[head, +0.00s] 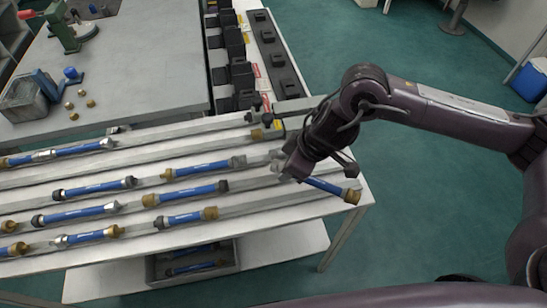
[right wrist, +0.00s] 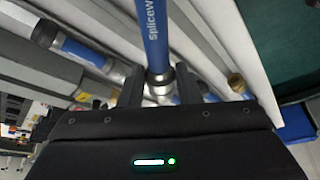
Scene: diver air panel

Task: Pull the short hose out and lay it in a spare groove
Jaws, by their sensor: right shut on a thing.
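My right gripper (head: 284,172) is shut on a blue hose (head: 326,186) with a brass end, over the right end of the grooved rack (head: 330,206). In the right wrist view, the hose (right wrist: 152,35) stands up between the two fingers, which close at its metal collar. Whether the hose touches the rack is unclear. Several other blue hoses, such as one at the front (head: 187,217) and one in the middle (head: 194,192), lie along the grooves. My left gripper is not in view.
A row of black blocks (head: 241,72) stands behind the rack, beside a grey bench (head: 140,60) with an open bin (head: 30,98) and loose brass fittings. A lower bin (head: 160,272) under the rack holds more hoses.

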